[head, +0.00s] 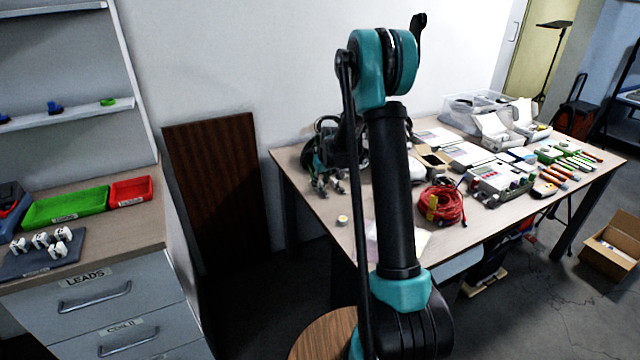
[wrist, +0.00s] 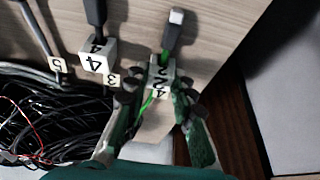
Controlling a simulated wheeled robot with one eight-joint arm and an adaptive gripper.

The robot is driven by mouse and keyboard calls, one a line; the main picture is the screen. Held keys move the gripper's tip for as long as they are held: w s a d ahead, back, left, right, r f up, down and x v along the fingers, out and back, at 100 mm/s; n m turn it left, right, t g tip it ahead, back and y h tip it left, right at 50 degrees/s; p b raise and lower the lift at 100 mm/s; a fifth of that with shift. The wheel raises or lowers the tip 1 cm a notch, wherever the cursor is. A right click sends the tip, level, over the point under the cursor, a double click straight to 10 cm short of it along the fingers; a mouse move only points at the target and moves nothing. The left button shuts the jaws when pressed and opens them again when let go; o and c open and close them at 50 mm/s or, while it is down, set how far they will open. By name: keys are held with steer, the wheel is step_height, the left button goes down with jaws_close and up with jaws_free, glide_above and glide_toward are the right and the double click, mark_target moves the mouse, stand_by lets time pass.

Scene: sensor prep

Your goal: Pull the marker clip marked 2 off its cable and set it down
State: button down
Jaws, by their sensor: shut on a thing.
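The marker clip marked 2 (wrist: 162,72) is a small white block in the wrist view, around a cable whose dark plug (wrist: 173,30) with a pale tip lies beyond it. My gripper (wrist: 156,90) has its dark-padded, green fingers on either side of this clip, shut on it. A green stretch of cable shows between the fingers. A white clip marked 4 (wrist: 97,54) sits on a neighbouring dark cable to the left.
Flat tags marked 5 (wrist: 57,65) and 3 (wrist: 112,80) are on nearby cables. A tangle of black cables (wrist: 50,110) lies left of the gripper. On the table (head: 350,237), a red cable coil (head: 442,204) and several boxes lie to the right. Bare tabletop shows near the front.

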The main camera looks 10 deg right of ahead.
mark_target(320, 183)
steer(key=shift+r, duration=2.45)
stand_by(0.6)
